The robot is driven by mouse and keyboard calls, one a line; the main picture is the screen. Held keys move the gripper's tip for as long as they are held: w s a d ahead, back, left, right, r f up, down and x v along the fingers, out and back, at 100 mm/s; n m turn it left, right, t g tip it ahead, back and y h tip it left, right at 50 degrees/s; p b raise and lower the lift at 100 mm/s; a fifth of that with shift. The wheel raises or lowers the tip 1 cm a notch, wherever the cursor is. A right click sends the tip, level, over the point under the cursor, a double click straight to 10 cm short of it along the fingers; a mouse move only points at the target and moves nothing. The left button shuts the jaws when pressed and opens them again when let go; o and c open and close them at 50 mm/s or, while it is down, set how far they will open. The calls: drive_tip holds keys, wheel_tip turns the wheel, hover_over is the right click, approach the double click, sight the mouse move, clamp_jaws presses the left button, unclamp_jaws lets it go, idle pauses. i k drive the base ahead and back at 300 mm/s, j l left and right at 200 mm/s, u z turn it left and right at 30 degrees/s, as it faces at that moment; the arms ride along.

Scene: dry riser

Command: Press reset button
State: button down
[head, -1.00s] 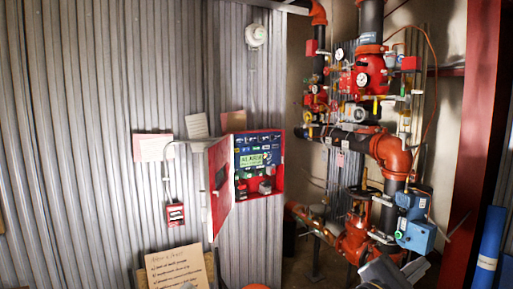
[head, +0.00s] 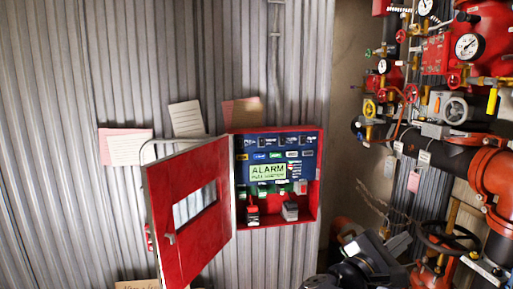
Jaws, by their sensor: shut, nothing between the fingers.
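The red alarm panel box (head: 270,228) is on the corrugated wall, its red door (head: 195,225) swung open to the left. Inside is a blue control face (head: 242,172) with a lit green display (head: 268,172) reading ALARM. Rows of small coloured buttons and labels sit above and below the display. Their lettering is too small to tell which is the reset button. My gripper (head: 352,252) is a dark shape at the bottom right, shut and empty, below and right of the panel and apart from it. Its fingertips are hard to make out.
Red and black riser pipes with gauges (head: 469,46) and valves fill the right side. A dark handwheel (head: 449,238) is close to my arm at the lower right. Paper notes (head: 187,119) hang above the door. The open door sticks out left of the panel.

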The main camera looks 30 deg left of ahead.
sight(273, 155)
drive_tip(key=i+j+u, duration=0.15)
drive_tip(key=i+u, duration=0.7)
drive_tip(key=i+l+u, duration=0.2)
drive_tip(key=i+u, duration=0.25)
drive_tip(key=i+z, duration=0.15)
drive_tip(key=z, duration=0.3)
